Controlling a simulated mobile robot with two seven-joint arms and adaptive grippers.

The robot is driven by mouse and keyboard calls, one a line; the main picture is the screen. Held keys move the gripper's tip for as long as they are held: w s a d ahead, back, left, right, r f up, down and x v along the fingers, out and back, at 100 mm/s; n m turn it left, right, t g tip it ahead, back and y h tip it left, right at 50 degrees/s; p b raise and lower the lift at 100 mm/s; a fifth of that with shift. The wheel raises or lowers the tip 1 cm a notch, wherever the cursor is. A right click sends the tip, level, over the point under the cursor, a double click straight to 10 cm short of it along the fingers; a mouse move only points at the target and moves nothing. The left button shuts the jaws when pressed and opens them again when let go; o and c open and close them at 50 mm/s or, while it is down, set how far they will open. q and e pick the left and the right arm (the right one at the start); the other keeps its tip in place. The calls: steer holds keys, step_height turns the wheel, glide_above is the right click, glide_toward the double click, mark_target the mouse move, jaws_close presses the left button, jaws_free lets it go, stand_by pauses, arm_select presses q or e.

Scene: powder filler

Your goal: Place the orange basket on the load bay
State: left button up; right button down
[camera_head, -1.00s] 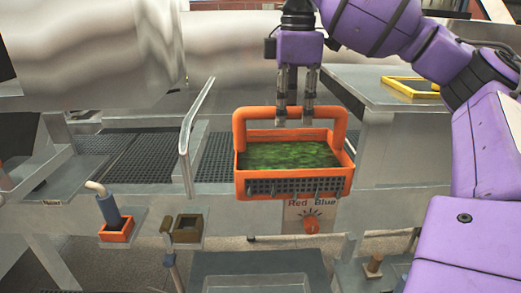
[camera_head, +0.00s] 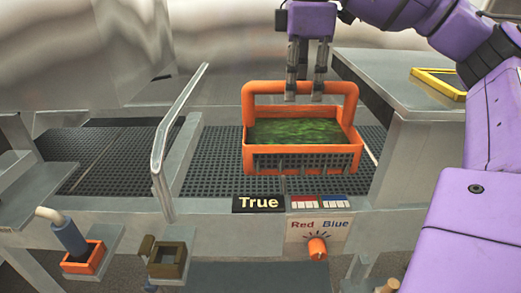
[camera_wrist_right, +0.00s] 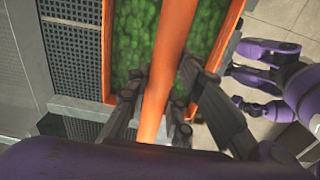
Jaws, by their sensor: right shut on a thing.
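The orange basket (camera_head: 303,164) holds green leafy contents and has a tall orange handle. My right gripper (camera_head: 305,92) is shut on the handle's top bar. The basket appears over the dark perforated load bay (camera_head: 215,160), right of an upright metal divider; whether it touches the surface I cannot tell. In the right wrist view, the fingers (camera_wrist_right: 160,115) straddle the orange handle (camera_wrist_right: 172,60), with the green contents below.
A metal divider (camera_head: 172,140) stands left of the basket. A raised metal block with a yellow frame (camera_head: 440,84) stands at the right. A "True" sign (camera_head: 258,203) and a Red/Blue dial (camera_head: 317,247) are on the front. A small orange box (camera_head: 88,258) sits lower left.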

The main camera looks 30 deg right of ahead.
glide_above(270, 115)
steer(key=s+d, duration=0.1)
steer(key=s, duration=0.1)
step_height(270, 115, down, 4)
steer(key=w+f, duration=0.1)
steer(key=f, duration=0.1)
steer(key=w+f, duration=0.2)
steer(key=w+d+f, duration=0.1)
steer(key=f, duration=0.2)
steer(key=shift+w+f, duration=0.1)
steer(key=shift+w, duration=0.3)
steer(key=shift+f, duration=0.65)
arm_select(q)
steer(key=shift+w+r, duration=0.1)
arm_select(e)
steer(key=shift+f, duration=0.15)
steer(key=c, duration=1.9)
jaws_free()
steer(key=shift+f, duration=0.1)
arm_select(q)
steer(key=shift+s+a, duration=0.15)
steer(key=shift+s, duration=0.05)
arm_select(e)
steer(key=o, duration=0.3)
steer(key=shift+o, duration=0.2)
